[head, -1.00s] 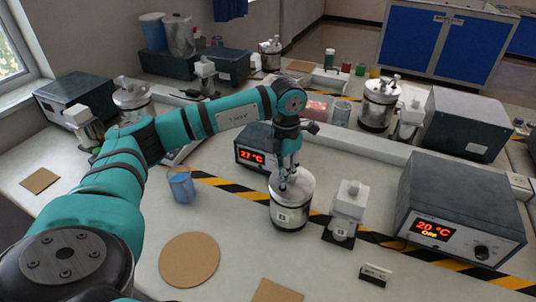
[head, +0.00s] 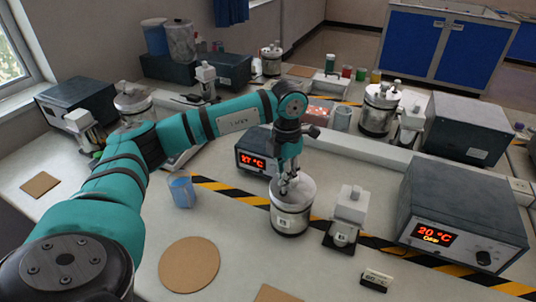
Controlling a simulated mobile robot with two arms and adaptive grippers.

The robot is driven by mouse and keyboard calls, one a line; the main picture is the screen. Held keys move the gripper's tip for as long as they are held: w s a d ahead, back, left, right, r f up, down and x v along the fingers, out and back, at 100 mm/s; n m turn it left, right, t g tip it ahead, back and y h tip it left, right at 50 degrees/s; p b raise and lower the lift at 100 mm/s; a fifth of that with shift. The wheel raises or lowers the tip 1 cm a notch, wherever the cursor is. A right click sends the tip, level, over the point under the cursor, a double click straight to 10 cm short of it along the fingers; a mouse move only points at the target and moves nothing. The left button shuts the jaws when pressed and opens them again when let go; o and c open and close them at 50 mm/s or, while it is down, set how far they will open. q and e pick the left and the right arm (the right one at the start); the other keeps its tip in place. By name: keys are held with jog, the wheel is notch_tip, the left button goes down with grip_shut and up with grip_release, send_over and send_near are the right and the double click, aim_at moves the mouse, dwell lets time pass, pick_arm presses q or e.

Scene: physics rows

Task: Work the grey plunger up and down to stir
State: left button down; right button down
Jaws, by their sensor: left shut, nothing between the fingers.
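A steel vessel (head: 291,217) with a white label stands on the bench near the middle of the head view. My left gripper (head: 288,183) points down over its lid, with the fingertips close together, shut and empty. The fingertips are at the lid's top, and I cannot tell whether they touch anything there. The grey plunger cannot be made out clearly, as the gripper covers the middle of the lid. My right gripper is not in view.
A small heater display (head: 257,163) stands behind the vessel. A white pump-like unit (head: 347,211) stands close to its right, and a grey control box (head: 464,205) reads 20 °C. A blue cup (head: 182,191) and a round cork mat (head: 189,265) lie to the left.

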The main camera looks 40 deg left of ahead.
pick_arm(q)
jog(key=shift+r, duration=0.75)
jog(key=shift+f, duration=0.2)
jog(key=shift+f+b, duration=1.4)
jog(key=shift+f, duration=0.55)
jog(key=shift+r, duration=0.1)
jog(key=shift+r+p, duration=1.3)
jog(key=shift+r, duration=0.7)
